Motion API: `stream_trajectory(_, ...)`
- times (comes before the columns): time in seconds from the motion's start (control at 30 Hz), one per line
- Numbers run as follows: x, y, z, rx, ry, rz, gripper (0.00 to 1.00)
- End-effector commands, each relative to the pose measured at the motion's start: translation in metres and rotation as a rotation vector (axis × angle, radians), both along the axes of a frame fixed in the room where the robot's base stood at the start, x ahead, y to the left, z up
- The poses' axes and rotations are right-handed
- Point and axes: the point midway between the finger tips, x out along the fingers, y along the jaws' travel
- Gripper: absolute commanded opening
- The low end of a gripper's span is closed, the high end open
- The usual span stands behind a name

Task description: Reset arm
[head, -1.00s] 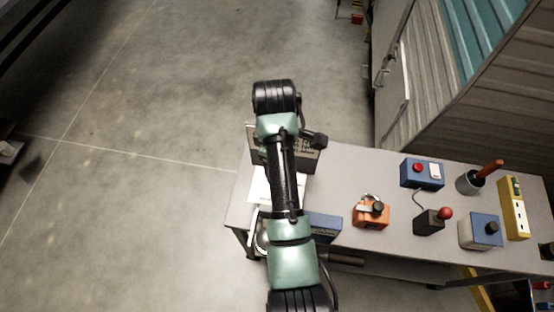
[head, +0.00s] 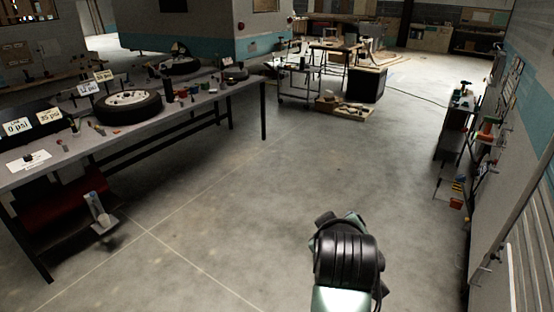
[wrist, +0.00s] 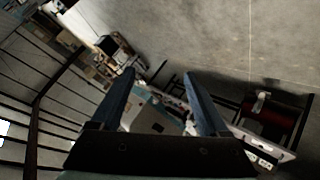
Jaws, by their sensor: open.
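My gripper (wrist: 160,85) shows in the wrist view. Its two dark blue fingers stand wide apart with nothing between them. Past the fingers the wrist view shows the workshop tilted, with concrete floor at the upper right. In the head view my arm rises at the bottom, right of centre, over open floor. The gripper's fingers cannot be made out in the head view.
A long workbench (head: 195,110) with a tire (head: 128,106) and small items stands at the left. A metal table (head: 300,68) and a low wooden pallet (head: 345,109) stand farther back. A wall with hanging tools (head: 487,130) runs along the right. The middle floor is clear.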

Motion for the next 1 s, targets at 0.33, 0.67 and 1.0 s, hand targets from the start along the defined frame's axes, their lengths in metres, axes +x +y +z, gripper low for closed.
stream_trajectory(0.33, -0.036, 0.068, 0.256, 0.278, -0.872, 0.022, 0.78)
stream_trajectory(0.67, -0.159, 0.106, 0.393, 0.571, -1.400, 0.190, 0.78)
stream_trajectory(1.0, -0.180, 0.109, 0.407, 0.616, -1.466, 0.223, 0.78)
